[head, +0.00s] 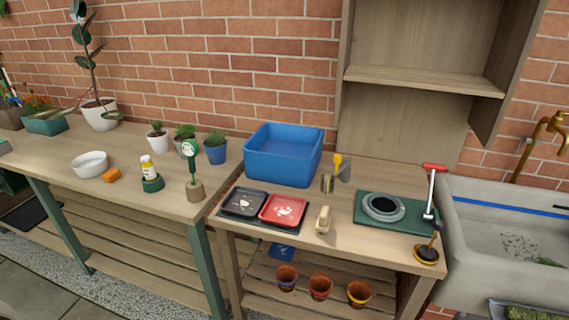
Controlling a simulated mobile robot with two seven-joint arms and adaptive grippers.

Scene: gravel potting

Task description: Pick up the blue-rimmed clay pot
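Three small clay pots stand in a row on the slatted lower shelf under the right-hand bench. The leftmost clay pot (286,278) shows a bluish band and looks like the blue-rimmed one. The middle pot (320,287) looks reddish all over, and the right pot (359,293) has a yellow band. The pots stand apart, below the bench's front edge. Neither of my grippers is in view.
The bench top (335,250) overhangs the shelf (325,307). On it are a blue tub (284,155), a black tray (244,203), a red tray (283,210) and a green mat (380,222). A stone sink (500,225) stands at right.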

